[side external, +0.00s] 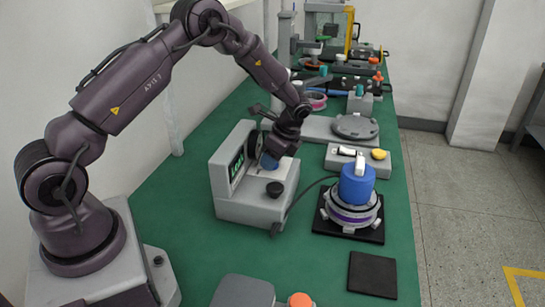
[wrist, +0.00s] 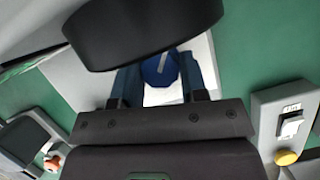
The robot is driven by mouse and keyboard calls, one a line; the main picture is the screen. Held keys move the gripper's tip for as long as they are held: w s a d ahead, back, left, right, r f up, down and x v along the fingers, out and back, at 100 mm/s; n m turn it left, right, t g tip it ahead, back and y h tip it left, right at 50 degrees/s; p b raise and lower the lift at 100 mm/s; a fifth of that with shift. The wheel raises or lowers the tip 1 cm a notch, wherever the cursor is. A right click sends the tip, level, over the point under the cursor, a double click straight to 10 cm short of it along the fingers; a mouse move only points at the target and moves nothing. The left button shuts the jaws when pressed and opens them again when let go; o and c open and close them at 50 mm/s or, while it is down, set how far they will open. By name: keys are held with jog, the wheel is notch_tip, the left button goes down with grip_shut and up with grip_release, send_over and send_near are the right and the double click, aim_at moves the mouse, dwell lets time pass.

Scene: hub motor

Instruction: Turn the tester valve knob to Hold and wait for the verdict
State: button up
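The tester (side external: 245,205) is a grey box with a lit green screen (side external: 237,168) and a pale sloped front; the screen text is too small to read. My gripper (side external: 270,157) is lowered over that front. In the wrist view, the blue valve knob (wrist: 160,70) with a pale pointer line sits between the two dark blue fingers (wrist: 162,85). The fingers flank it closely on both sides, and no gap shows. The knob's position labels are not visible. The hub motor (side external: 350,212), with a purple band and a blue cap (side external: 357,184), stands right of the tester.
A cable (side external: 302,195) runs from the tester toward the motor. A switch box with a yellow button (side external: 379,154) stands behind the motor. A black pad (side external: 372,274) lies in front; green bench around it is clear.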

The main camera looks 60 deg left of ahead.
jog(key=c, duration=0.4)
jog(key=m+t, duration=0.1)
jog(key=m, duration=0.1)
jog(key=shift+m+y, duration=0.3)
jog(key=shift+m, duration=0.1)
jog(key=o, duration=1)
jog(key=shift+d, duration=0.1)
jog(key=shift+c, duration=0.2)
jog(key=shift+r, duration=0.15)
jog(key=v, duration=1.2)
jog(key=shift+r, duration=0.4)
